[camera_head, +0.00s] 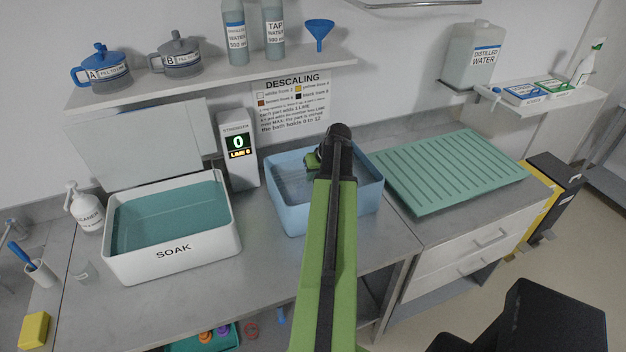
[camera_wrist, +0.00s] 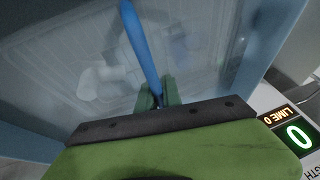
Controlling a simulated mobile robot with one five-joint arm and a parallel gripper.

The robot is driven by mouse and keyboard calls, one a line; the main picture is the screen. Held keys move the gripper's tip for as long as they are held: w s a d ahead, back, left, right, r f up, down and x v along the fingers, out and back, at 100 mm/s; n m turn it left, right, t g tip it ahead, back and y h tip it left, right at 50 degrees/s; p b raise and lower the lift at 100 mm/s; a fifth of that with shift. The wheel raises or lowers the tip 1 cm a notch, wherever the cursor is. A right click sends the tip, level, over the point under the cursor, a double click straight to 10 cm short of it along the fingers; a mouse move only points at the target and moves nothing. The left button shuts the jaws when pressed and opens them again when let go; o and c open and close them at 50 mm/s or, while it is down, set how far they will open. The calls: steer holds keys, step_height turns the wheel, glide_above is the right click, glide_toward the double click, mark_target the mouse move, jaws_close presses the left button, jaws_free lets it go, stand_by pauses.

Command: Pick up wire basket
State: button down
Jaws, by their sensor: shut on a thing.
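The wire basket (camera_wrist: 62,65) shows as faint thin wires in the blue tub (camera_head: 288,215), seemingly under water. A blue bar (camera_wrist: 139,45), which looks like its handle, runs up from between my fingers in the wrist view. My gripper (camera_wrist: 158,96) is shut on this bar. Pale white pieces (camera_wrist: 100,82) lie within the wires. In the head view my gripper (camera_head: 313,160) is low inside the tub, and my arm hides much of the tub's middle. The basket is hard to make out there.
A white SOAK tank (camera_head: 172,252) with teal liquid stands left of the tub. The strength display (camera_head: 238,150), reading 0, stands between them. A green ribbed drainboard (camera_head: 450,170) lies to the right. A shelf (camera_head: 215,77) with jugs and bottles hangs above.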

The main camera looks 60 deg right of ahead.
step_height(320, 180, up, 17)
steer(key=p, duration=1.6)
